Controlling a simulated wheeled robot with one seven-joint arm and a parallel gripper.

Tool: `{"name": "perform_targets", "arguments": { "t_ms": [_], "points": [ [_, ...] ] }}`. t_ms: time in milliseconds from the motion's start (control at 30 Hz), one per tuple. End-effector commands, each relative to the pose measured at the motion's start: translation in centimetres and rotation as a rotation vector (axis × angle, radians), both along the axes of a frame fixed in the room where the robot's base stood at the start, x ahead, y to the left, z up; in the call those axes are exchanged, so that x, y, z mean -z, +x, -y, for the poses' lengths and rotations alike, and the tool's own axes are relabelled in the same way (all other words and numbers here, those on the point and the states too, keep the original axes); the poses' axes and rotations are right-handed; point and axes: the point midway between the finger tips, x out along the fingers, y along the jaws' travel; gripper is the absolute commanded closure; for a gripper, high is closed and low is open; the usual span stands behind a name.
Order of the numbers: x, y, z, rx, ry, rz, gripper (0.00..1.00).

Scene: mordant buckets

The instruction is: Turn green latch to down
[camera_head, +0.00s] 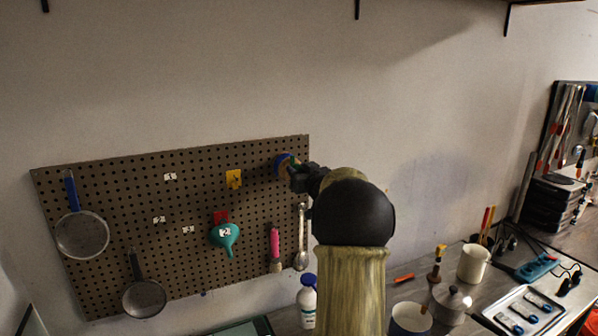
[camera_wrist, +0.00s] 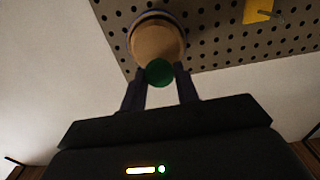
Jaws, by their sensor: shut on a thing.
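The green latch (camera_wrist: 159,72) shows in the wrist view as a rounded green end between my fingertips. Behind it is a round tan disc (camera_wrist: 156,42) with a blue rim, fixed to the pegboard. My gripper (camera_wrist: 160,82) is shut on the green latch. In the head view my gripper (camera_head: 297,176) reaches the blue mount (camera_head: 281,164) at the pegboard's upper right corner. The gripper hides most of the latch there, and I cannot tell which way the latch points.
The pegboard (camera_head: 130,188) holds strainers (camera_head: 82,235), a teal funnel (camera_head: 224,236), a yellow hook plate (camera_head: 234,179), a pink-handled brush (camera_head: 275,245) and spoons (camera_head: 302,240). Below, a bottle (camera_head: 308,301), a moka pot (camera_head: 451,303), a mug (camera_head: 473,262) and a tray (camera_head: 497,318) stand on the counter.

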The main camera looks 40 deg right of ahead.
Motion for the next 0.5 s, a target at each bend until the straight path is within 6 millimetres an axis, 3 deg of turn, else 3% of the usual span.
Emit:
{"name": "perform_targets", "arguments": {
  "t_ms": [500],
  "points": [
    [0.33,0.05,-0.13,-0.002,-0.184,-0.043,0.92]
  ]
}}
